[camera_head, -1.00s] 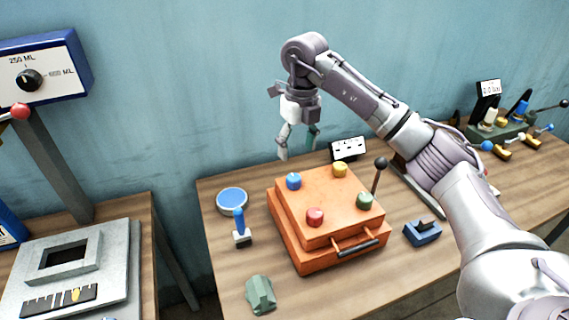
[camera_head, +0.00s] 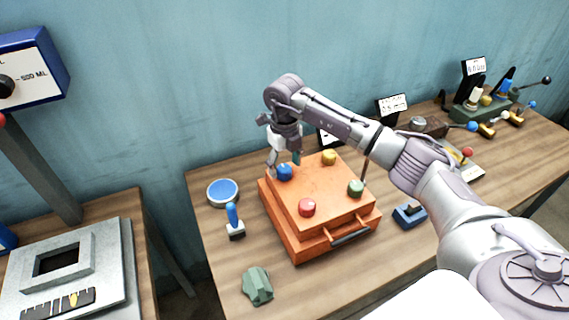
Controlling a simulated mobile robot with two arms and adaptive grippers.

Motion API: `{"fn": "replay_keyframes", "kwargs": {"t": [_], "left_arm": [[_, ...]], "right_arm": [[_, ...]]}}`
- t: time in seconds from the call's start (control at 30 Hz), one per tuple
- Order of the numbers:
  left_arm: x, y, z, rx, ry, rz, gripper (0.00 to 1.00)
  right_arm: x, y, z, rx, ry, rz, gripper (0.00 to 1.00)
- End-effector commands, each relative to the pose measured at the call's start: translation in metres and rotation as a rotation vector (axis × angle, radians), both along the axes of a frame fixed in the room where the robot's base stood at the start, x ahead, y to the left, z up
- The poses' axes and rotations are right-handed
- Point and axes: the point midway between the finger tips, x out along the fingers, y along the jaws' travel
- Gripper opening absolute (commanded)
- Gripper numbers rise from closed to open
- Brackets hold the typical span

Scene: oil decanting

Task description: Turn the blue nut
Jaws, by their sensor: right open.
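The blue nut (camera_head: 285,173) sits on the back left corner of the orange box (camera_head: 325,195). A yellow nut (camera_head: 329,157), a red nut (camera_head: 307,207) and a green nut (camera_head: 355,188) sit at the other corners. My right gripper (camera_head: 284,165) points down right at the blue nut, with its fingers open. One finger is on the nut's left and the other shows behind it to the right. I cannot tell whether the fingers touch it. My left gripper is not in view.
A dark lever (camera_head: 365,160) rises behind the green nut. A blue block (camera_head: 409,215) lies to the right.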

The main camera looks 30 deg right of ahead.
Motion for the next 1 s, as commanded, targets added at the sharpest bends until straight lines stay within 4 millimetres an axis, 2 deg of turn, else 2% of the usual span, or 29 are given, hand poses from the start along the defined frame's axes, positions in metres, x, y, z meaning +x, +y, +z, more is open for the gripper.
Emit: {"fn": "replay_keyframes", "kwargs": {"t": [0.1,0.47,0.8,0.83,1.0], "left_arm": [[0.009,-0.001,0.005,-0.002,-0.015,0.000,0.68],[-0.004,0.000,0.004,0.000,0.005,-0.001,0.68],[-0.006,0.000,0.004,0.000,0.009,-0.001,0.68],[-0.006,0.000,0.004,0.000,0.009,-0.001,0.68],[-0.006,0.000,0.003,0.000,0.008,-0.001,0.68]], "right_arm": [[0.000,0.000,-0.010,0.000,0.001,0.000,0.68],[0.000,0.000,-0.015,0.000,-0.001,0.001,0.68],[0.000,0.000,-0.015,0.000,-0.001,0.001,0.11],[0.000,0.000,-0.015,0.000,-0.001,0.001,0.08],[0.000,0.000,-0.015,0.000,-0.001,-0.008,0.08]]}}
